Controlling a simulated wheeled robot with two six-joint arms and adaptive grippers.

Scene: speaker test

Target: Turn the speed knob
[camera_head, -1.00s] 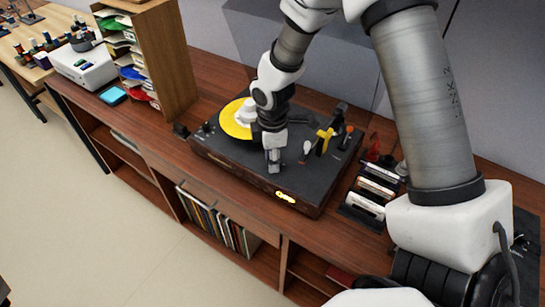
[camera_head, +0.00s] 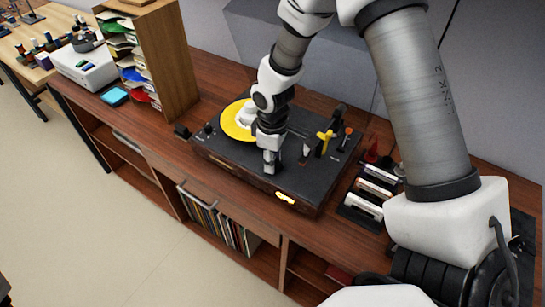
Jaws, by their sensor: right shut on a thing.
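A dark turntable (camera_head: 312,188) with a wooden front stands on the brown sideboard. That thing is hidden by the fingers, so I cannot make out the knob itself. A yellow tonearm part (camera_head: 325,141) and a small white-tipped lever (camera_head: 305,150) stand to the right of the gripper. My left gripper is not in view.
A rack of cartridges (camera_head: 369,192) stands right of the turntable. Records (camera_head: 218,219) fill a shelf below. The sideboard top (camera_head: 205,88) behind the turntable is bare.

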